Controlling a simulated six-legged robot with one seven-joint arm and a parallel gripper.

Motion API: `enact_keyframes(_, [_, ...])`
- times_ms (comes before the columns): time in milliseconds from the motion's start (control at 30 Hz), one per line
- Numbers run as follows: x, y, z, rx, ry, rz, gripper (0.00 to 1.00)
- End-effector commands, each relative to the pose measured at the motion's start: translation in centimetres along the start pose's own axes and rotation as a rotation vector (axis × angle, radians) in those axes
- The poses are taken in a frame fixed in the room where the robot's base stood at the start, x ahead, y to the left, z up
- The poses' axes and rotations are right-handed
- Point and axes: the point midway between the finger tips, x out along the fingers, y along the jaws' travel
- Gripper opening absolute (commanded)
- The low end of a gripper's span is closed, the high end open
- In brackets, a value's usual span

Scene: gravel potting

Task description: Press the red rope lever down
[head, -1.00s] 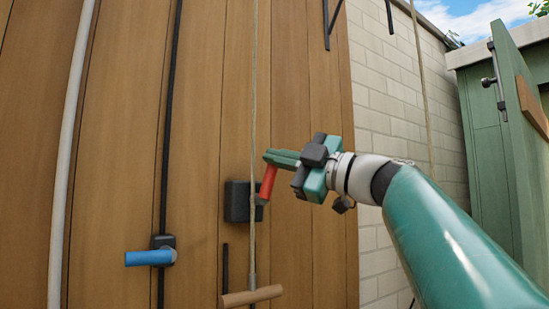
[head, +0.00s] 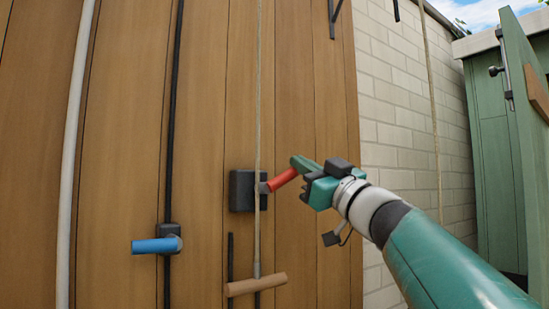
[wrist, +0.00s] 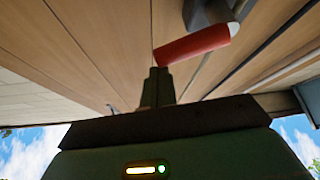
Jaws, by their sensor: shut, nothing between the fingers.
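The red lever (head: 282,180) sticks out from a dark box (head: 242,190) on the wooden wall, sloping up to the right from its pivot. My gripper (head: 302,163) is shut and empty, with its fingertips at the lever's upper right end. In the wrist view the red lever (wrist: 195,44) lies across, just beyond the closed fingertips (wrist: 158,74). The tips appear to touch its free end, but firm contact cannot be told. A pale rope (head: 258,90) hangs in front of the box.
A wooden handle (head: 256,285) hangs at the rope's lower end. A pale brick wall (head: 395,120) and a green door (head: 530,130) are at the right.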

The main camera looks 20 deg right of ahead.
Motion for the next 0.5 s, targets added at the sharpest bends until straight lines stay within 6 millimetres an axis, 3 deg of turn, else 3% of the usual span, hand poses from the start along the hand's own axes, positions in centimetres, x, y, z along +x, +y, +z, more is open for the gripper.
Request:
enact_keyframes(300, [-1.0, 0.3, 1.7, 0.238, 0.000, 0.137, 0.00])
enact_keyframes(500, [-1.5, 0.5, 2.5, 0.306, 0.000, 0.179, 0.00])
